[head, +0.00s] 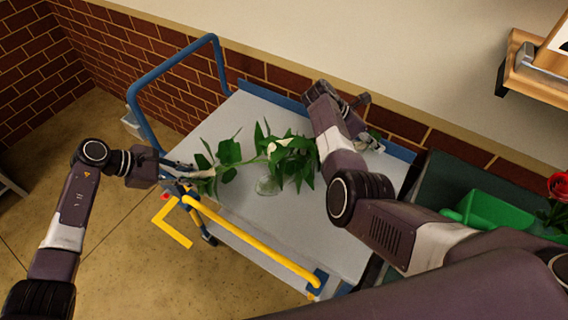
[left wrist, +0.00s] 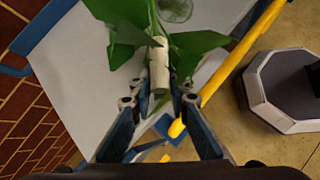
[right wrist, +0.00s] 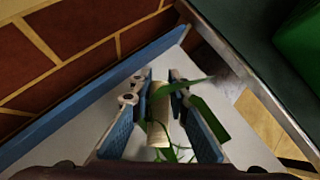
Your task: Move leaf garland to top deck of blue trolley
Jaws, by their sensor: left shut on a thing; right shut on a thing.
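The leaf garland (head: 228,152) stretches over the pale top deck (head: 235,120) of the blue trolley, with broad green leaves and a white flower near its middle. My left gripper (head: 182,169) is shut on the garland's cream end piece (left wrist: 159,66) at the deck's left edge. My right gripper (right wrist: 160,85) is shut on the other cream end piece (right wrist: 158,125), over the deck's far right side. In the head view my right arm hides part of that end. I cannot tell whether the garland touches the deck.
A clear glass vessel (head: 267,186) is on the deck below the leaves. The trolley has a blue handle (head: 170,68) at the left and a yellow bar (head: 255,243) along its near side. A brick wall is behind. A green bin (head: 490,208) and a red rose (head: 558,185) are at the right.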

